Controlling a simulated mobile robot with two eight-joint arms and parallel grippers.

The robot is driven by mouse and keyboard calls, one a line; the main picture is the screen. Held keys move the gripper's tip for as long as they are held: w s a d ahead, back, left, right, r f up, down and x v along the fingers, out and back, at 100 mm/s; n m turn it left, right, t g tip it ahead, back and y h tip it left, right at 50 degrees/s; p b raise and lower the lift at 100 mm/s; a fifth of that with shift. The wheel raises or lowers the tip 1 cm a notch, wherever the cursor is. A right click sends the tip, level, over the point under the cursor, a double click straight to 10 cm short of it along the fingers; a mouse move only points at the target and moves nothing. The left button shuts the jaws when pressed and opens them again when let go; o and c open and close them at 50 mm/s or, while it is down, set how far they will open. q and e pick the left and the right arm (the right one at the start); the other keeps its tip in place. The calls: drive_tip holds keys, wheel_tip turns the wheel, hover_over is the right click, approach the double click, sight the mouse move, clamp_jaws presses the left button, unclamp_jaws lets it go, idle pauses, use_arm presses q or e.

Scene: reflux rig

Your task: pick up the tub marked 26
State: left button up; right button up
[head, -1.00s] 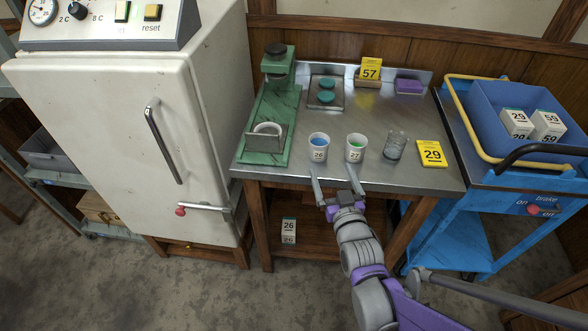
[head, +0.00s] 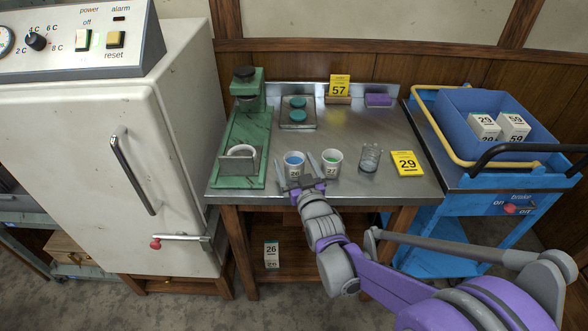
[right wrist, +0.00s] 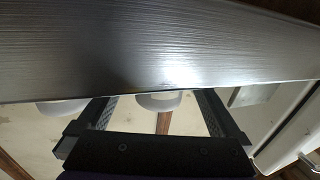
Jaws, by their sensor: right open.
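The tub marked 26 (head: 294,158) is a small white cup with blue inside, upright near the front edge of the steel table. My right gripper (head: 296,165) is open, its fingers on either side of this tub in the head view. I cannot tell whether the fingers are around it or just in front. In the right wrist view, a pale rounded shape (right wrist: 158,102) shows between the open fingers (right wrist: 160,112), partly cut off by a metal band. My left gripper is not in view.
A similar tub marked 27 (head: 331,162) with green inside stands close to the right finger. A clear glass (head: 370,158) and a yellow 29 card (head: 406,163) are farther right. A green stand (head: 243,150) is at left. A box marked 26 (head: 271,255) sits on the lower shelf.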

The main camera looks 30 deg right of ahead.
drive_tip(key=shift+w+d, duration=0.1)
drive_tip(key=shift+w, duration=0.2)
drive_tip(key=c, duration=1.5)
drive_tip(key=shift+r, duration=0.15)
